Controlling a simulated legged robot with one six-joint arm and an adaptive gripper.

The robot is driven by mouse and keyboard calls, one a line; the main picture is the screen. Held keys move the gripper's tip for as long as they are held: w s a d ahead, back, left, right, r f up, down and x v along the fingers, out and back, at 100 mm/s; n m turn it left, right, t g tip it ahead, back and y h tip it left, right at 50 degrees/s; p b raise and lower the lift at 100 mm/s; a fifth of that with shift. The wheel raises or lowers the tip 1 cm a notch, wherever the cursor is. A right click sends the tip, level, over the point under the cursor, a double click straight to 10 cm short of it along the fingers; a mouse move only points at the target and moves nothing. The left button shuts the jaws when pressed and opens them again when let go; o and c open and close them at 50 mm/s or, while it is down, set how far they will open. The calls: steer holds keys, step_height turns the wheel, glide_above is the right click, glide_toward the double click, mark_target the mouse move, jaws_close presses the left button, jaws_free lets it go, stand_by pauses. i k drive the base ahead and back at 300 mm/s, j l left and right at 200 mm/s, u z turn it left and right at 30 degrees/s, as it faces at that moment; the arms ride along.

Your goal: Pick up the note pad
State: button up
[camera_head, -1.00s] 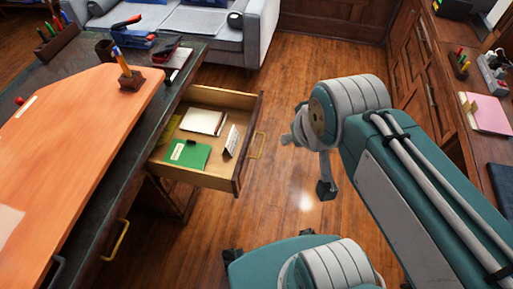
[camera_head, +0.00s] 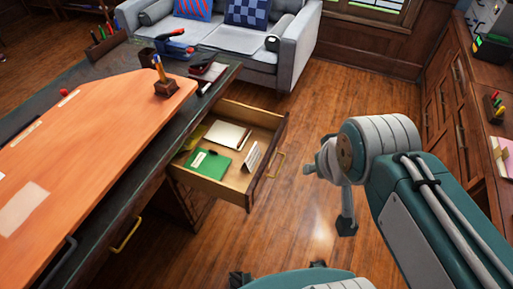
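An open wooden drawer (camera_head: 238,193) sticks out from the desk, left of the picture's middle. In it lie a white pad with a dark edge (camera_head: 228,135), a green pad or booklet with a white label (camera_head: 207,163), and a small white card standing tilted (camera_head: 251,157). I cannot tell for sure which is the note pad; the white one looks most like it. My gripper (camera_head: 342,212) hangs over the floor to the right of the drawer, apart from it. The arm link partly hides it, so its opening is unclear. I see nothing held in it.
The desk (camera_head: 95,210) with an orange top panel (camera_head: 90,130) is on the left. A grey sofa (camera_head: 240,45) is behind. Cabinets (camera_head: 455,105) line the right. The wood floor between is clear.

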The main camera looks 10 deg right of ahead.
mark_target(228, 135)
steer(key=i+j+z, duration=0.15)
steer(key=i, duration=0.35)
steer(key=i+j+z, duration=0.2)
steer(key=i+j, duration=0.15)
steer(key=i, duration=0.15)
